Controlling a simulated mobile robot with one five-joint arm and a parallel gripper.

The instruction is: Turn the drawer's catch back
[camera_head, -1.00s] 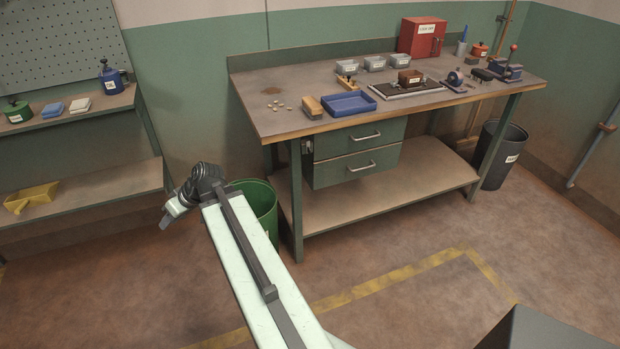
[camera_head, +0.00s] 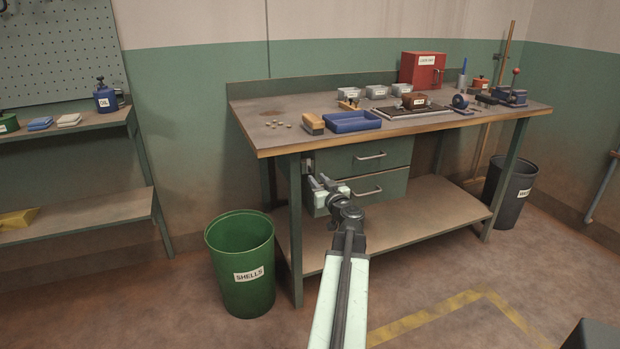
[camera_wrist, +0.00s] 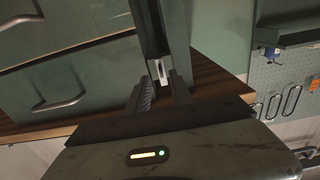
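The drawer unit hangs under the workbench, its upper drawer (camera_head: 335,160) and lower drawer (camera_head: 385,184) both looking closed. The catch (camera_head: 308,166) is a small pale metal piece at the drawers' left edge, beside the bench leg. In the wrist view, which looks upside down, the catch (camera_wrist: 158,70) shows between and beyond my fingertips. Its exact turn is hard to tell. My gripper (camera_head: 318,181) is in front of the drawers' left side, below the catch in the head view. In the wrist view my gripper (camera_wrist: 163,88) has its fingers apart with nothing held.
The bench leg (camera_head: 295,230) stands close left of the drawers. The wooden bench top (camera_head: 270,138) overhangs them. A green bin (camera_head: 240,245) marked SHELLS stands left of the leg. The lower shelf (camera_head: 430,210) is bare. A blue tray (camera_head: 352,122) sits above the drawers.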

